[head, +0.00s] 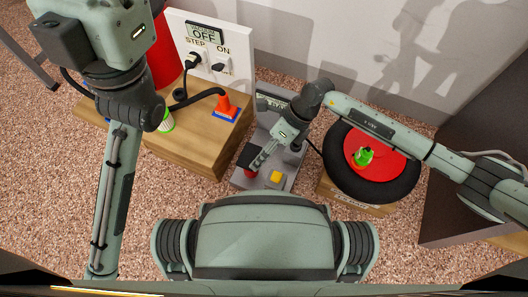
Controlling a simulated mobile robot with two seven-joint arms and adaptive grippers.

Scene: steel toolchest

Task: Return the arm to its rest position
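My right arm (375,122) comes in from the right and bends down at its wrist over a grey device (285,181). Its gripper (261,161) is low over the left side of that device, close to a small red and black part (249,165). I cannot tell whether it touches that part, or whether the fingers are open or shut. My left arm (112,195) rises along the left side and folds at a dark joint near the top left. My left gripper does not show.
A white panel (181,38) reading "OFF" stands at the back with black plugs. A black tyre (343,175) with a red centre and green object (364,156) lies right. Speckled floor (420,262) is open at front right.

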